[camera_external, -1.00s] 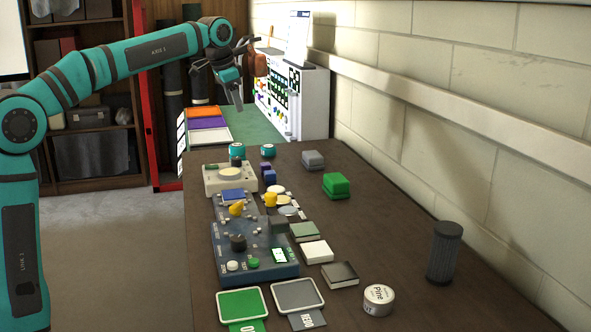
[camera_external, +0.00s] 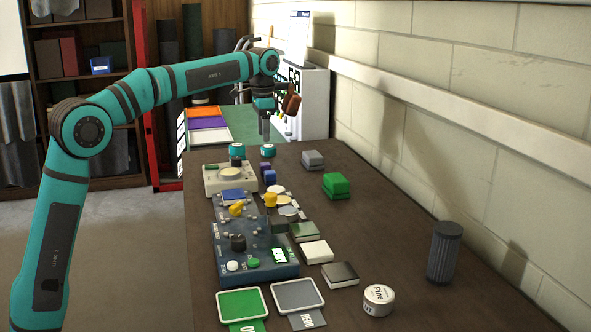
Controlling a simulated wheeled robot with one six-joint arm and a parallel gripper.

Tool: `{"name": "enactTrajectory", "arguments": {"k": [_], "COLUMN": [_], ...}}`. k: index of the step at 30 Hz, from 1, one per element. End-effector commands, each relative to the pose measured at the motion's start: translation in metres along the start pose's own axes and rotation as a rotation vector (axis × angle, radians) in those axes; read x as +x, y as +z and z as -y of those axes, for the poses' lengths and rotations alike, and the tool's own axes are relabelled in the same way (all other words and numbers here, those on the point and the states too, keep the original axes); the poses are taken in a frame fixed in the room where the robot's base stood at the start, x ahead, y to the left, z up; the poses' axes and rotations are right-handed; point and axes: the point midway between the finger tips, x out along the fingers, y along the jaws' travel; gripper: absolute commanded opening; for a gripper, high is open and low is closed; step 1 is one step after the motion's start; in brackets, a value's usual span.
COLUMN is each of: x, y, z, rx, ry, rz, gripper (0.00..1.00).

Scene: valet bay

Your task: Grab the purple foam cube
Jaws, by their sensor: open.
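A small purple cube (camera_external: 265,168) sits on the dark table, right of the cream device and just behind a blue cube (camera_external: 270,177). I take it for the purple foam cube. The two look close together, and I cannot tell whether they touch. My gripper (camera_external: 265,138) points down over the far end of the table, above and behind the purple cube in the picture. Its jaws are open and small in view, with nothing seen between them.
Teal tins (camera_external: 237,150) stand near the far edge. A grey block (camera_external: 313,159) and a green block (camera_external: 336,184) lie to the right. A cream device (camera_external: 215,181) and blue panel (camera_external: 229,262) fill the left side. A ribbed dark cylinder (camera_external: 445,252) stands at right.

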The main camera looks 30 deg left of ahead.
Motion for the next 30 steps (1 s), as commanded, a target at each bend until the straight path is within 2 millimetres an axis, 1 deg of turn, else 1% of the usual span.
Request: {"name": "enactTrajectory", "arguments": {"k": [1,3,9,12,20,30], "x": [0.009,0.022,0.053,0.062,0.074,0.115], "y": [0.0,0.001,0.0,0.0,0.0,-0.001], "z": [0.0,0.0,0.0,0.0,-0.001,-0.004], "rx": [0.0,0.0,0.0,0.0,0.0,-0.001], "ry": [0.001,0.001,0.0,0.0,0.0,0.0], "rz": [0.002,0.001,0.0,0.0,0.0,0.0], "gripper": [0.56,0.56,0.56,0.56,0.56,0.56]}}
